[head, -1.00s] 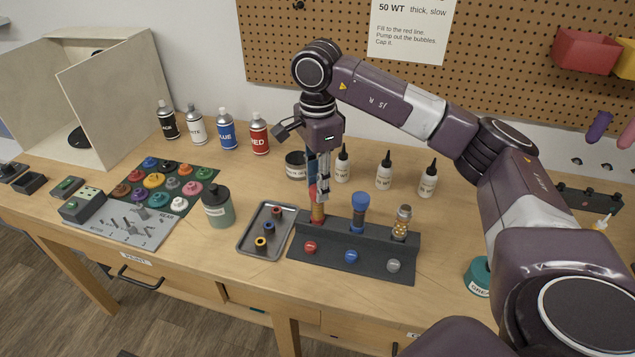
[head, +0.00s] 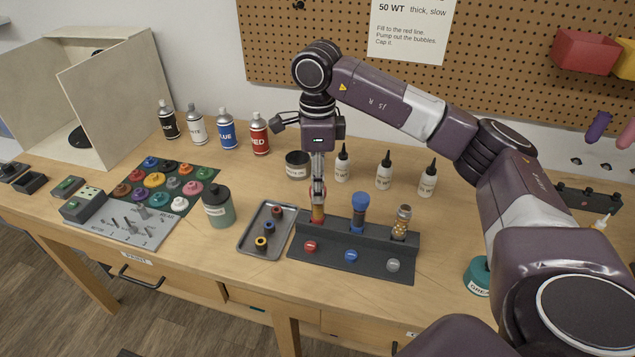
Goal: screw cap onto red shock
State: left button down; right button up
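The red shock (head: 318,213) stands upright at the left end of the dark shock stand (head: 350,262), with an amber body showing. My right gripper (head: 318,192) points straight down over its top, fingers at the upper end of the shock. Some red shows between or beside the fingertips. The fingers are seen nearly edge-on and hide the top, so I cannot tell whether they are closed on a cap or how a cap sits. My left gripper is not in view.
The blue-topped shock (head: 359,211) and a third shock (head: 402,221) stand to the right in the stand. A metal tray (head: 248,240) with small coloured rings lies to the left. White bottles (head: 384,173) and a dark jar (head: 297,165) stand behind.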

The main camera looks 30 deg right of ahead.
jog(key=shift+o, duration=1.4)
jog(key=shift+r, duration=0.1)
notch_tip(320, 180, up, 12)
